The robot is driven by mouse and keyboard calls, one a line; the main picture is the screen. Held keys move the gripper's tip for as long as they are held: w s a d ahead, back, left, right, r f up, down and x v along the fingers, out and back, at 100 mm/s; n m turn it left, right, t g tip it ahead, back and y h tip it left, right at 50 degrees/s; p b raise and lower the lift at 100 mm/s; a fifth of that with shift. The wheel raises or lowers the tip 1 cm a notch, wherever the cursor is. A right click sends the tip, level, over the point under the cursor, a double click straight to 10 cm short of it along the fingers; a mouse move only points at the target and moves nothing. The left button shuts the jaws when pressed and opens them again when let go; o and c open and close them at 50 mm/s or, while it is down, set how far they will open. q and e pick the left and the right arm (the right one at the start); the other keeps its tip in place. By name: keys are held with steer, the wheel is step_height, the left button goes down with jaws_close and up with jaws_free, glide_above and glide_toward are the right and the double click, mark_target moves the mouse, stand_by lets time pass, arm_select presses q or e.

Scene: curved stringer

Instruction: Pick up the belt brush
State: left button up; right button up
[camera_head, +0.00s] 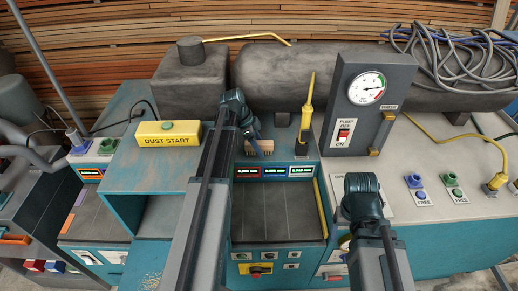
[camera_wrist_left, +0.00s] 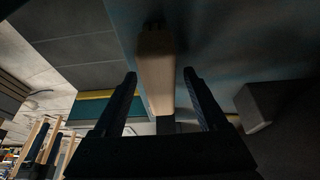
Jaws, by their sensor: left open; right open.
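The belt brush, a pale wooden block with short dark bristles (camera_head: 265,149), is at the back of the middle teal machine, just above its row of digital displays. My left gripper (camera_head: 255,138) is directly above and partly in front of it. In the left wrist view the wooden block (camera_wrist_left: 158,75) shows between the two open fingers (camera_wrist_left: 159,76), with visible gaps on both sides; contact cannot be made out. My right gripper (camera_head: 362,190) is at the right, over the bench front, away from the brush; its fingertips are hard to make out.
A yellow-handled tool (camera_head: 308,100) stands upright right of the brush. The gauge panel (camera_head: 370,95) rises further right. A yellow DUST START box (camera_head: 168,134) sits left of my left arm. The dark tiled surface (camera_head: 270,210) below the displays is clear.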

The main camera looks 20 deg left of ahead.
arm_select(q)
steer(key=shift+f+b, duration=0.25)
steer(key=shift+b, duration=0.05)
stand_by(0.4)
jaws_close()
